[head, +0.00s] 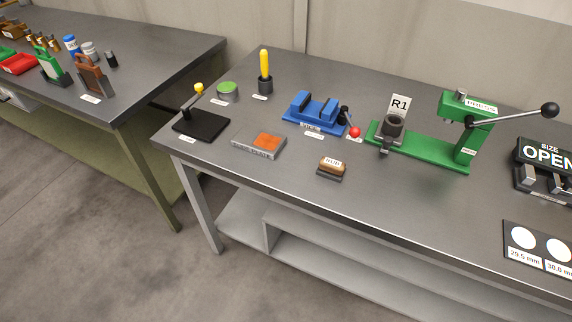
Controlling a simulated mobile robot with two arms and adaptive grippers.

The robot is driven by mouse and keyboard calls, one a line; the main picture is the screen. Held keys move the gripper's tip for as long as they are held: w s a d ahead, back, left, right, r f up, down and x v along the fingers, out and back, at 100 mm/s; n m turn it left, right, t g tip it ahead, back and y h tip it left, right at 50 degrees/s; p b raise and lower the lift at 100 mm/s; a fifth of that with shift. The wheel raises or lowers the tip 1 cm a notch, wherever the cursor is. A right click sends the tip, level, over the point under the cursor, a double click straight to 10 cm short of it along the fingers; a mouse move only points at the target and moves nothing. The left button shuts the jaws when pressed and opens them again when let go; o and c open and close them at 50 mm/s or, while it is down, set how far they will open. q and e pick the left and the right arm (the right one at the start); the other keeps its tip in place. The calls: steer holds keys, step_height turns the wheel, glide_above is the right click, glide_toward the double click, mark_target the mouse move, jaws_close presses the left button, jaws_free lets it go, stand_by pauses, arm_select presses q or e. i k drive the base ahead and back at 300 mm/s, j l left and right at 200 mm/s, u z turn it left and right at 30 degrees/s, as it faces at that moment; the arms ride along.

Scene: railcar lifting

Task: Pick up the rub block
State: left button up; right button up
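The rub block (332,164) is a small brown block with a pale label on top. It sits on a small dark base (330,175) near the front edge of the grey workbench (300,190) in the head view. Nothing touches its sides. Neither of my grippers shows in the head view.
A grey plate with an orange patch (258,143) lies left of the block. A blue vise (314,112) with a red-knobbed handle stands behind it. A green press (440,140) with a long lever is to the right. Bare bench top lies right of the block.

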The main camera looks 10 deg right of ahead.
mark_target(331, 169)
steer(key=k+l+u, duration=0.1)
steer(key=l+u, duration=0.3)
steer(key=k+l+u, duration=0.2)
steer(key=u, duration=0.2)
steer(key=k+l+u, duration=0.35)
steer(key=k+l, duration=0.1)
steer(key=l, duration=0.25)
